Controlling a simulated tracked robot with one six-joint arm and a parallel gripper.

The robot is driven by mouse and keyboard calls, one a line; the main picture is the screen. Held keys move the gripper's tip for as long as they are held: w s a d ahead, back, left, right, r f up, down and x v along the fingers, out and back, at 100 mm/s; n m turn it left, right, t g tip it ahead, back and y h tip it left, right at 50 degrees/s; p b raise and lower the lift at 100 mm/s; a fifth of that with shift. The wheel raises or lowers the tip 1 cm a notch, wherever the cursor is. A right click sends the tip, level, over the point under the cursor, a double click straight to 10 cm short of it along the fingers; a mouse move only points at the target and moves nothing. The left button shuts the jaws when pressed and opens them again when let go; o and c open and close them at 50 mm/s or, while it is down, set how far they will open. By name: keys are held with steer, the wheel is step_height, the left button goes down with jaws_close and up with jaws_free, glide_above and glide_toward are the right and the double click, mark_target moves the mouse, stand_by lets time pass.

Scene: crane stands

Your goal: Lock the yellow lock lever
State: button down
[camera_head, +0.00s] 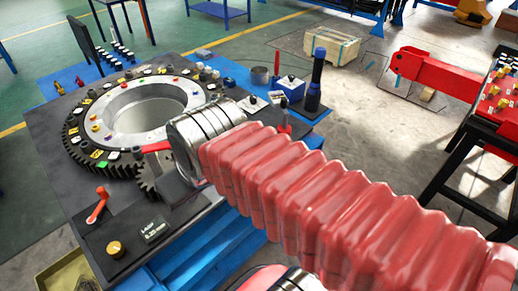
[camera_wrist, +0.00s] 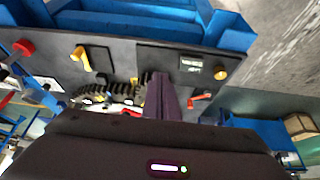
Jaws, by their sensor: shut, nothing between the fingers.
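The yellow lock lever (camera_wrist: 81,58) shows in the wrist view, on the dark bench top left of my gripper, standing out at an angle from its small mount. In the head view I cannot see it; my arm covers that part of the bench. My gripper (camera_wrist: 162,80) shows as dark, closed fingers in the middle of the wrist view, with nothing between them. It is apart from the lever, over the bench between the lever and a red lever (camera_wrist: 201,97). In the head view my red-sleeved arm reaches over the bench and hides much of the gripper.
A large toothed ring (camera_head: 82,116) with coloured markers and a small pinion (camera_head: 148,178) lie on the bench. A yellow knob (camera_head: 115,248) and a label plate (camera_head: 153,229) are near the red lever. A red knob (camera_wrist: 22,47) lies beyond the yellow lever. Dark bottles (camera_head: 315,80) stand behind.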

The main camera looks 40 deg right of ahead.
steer(key=w+d+f+g+y, duration=0.1)
steer(key=w+d, duration=0.2)
steer(key=d, duration=0.5)
steer(key=w+d+g+y, duration=0.2)
steer(key=w+d, duration=0.2)
steer(key=d, duration=0.4)
steer(key=s+d+f+t+y, duration=0.1)
steer(key=d+f, duration=0.1)
steer(key=d, duration=0.7)
steer(key=s+d+f+t+y, duration=0.1)
steer(key=d+f, duration=0.1)
steer(key=d, duration=0.8)
steer(key=shift+s+d+n+t, duration=0.15)
steer(key=shift+s+n+t, duration=0.15)
steer(key=shift+t, duration=0.1)
steer(key=shift+w+f, duration=0.1)
steer(key=shift+f, duration=0.05)
steer(key=x, duration=0.9)
steer(key=shift+a+f, duration=0.1)
steer(key=shift+a, duration=0.25)
steer(key=a, duration=0.3)
steer(key=shift+w+f, duration=0.15)
steer(key=shift+w, duration=0.05)
steer(key=shift+a, duration=0.55)
steer(key=shift+d, duration=0.1)
